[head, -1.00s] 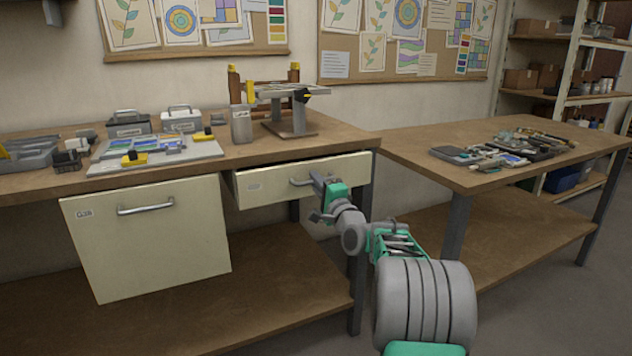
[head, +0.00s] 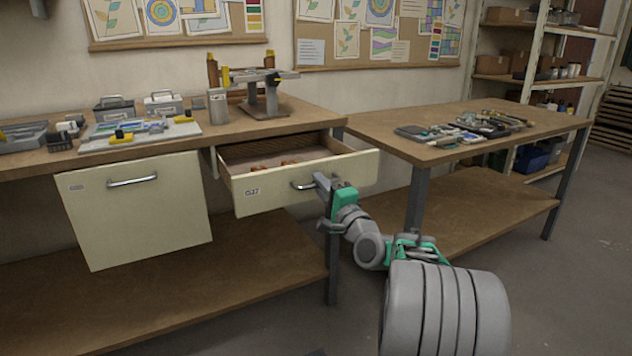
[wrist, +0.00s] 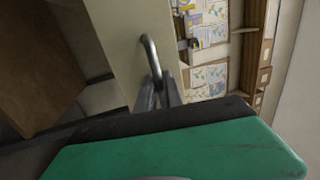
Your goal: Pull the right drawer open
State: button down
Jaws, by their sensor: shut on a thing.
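The right drawer (head: 270,202) has a cream front and stands well out from under the workbench, its inside showing. Several small orange-brown things (head: 275,165) lie in it. Its metal bar handle (head: 302,186) is on the front. My gripper (head: 318,184) is shut on this handle from the front. In the wrist view the handle (wrist: 151,55) runs down between the fingers (wrist: 168,92), and part of it is hidden by them.
A larger cream door (head: 135,210) with its own handle is to the left. A second table (head: 400,150) is at the right, close behind my arm. Open floor lies in front.

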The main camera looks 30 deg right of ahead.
jog(key=shift+s, duration=0.5)
jog(key=c, duration=1.8)
grip_release()
jog(key=shift+o, duration=0.2)
jog(key=shift+s, duration=0.1)
jog(key=s+f+p, duration=0.1)
jog(key=s, duration=0.6)
jog(key=shift+s+f, duration=0.25)
